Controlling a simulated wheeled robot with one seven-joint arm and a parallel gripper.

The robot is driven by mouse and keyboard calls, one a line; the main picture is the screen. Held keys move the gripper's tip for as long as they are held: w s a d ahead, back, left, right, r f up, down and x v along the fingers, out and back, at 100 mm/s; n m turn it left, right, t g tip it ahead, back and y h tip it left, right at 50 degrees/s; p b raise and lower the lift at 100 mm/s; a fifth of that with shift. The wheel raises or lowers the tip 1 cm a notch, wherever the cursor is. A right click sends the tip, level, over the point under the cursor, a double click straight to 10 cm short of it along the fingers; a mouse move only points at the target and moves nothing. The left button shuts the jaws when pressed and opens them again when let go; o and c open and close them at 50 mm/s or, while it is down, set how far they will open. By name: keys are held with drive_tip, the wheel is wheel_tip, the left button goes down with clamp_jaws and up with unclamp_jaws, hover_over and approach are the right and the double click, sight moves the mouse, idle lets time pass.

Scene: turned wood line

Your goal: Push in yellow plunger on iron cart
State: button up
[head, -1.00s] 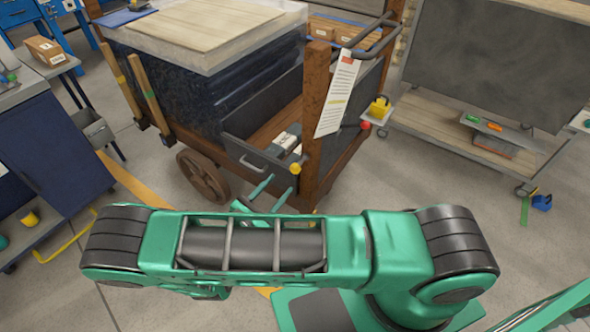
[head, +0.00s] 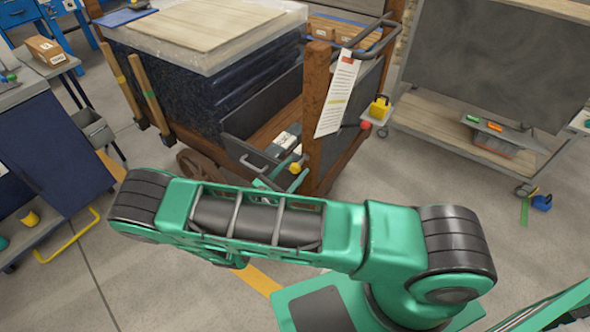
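The yellow plunger (head: 295,168) is a small round knob low on the brown front corner post of the cart (head: 314,110). My gripper (head: 283,177) is just in front of it and below it, by the cart's open drawer. Its green fingers show apart, one left of the knob and one close under its right side. My own arm hides the gripper's base and wrist. I cannot tell whether a finger touches the knob.
The open drawer (head: 262,140) holds packets. A blackboard trolley (head: 470,130) stands right; a blue cabinet (head: 55,150) stands left.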

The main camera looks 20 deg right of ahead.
sight(299, 164)
clamp_jaws()
drive_tip(key=shift+x, duration=1.7)
drive_tip(key=shift+w+r, duration=0.1)
drive_tip(key=shift+o, duration=0.9)
unclamp_jaws()
drive_tip(key=shift+a, duration=0.1)
drive_tip(key=v, duration=1)
drive_tip(key=shift+s+a, duration=0.25)
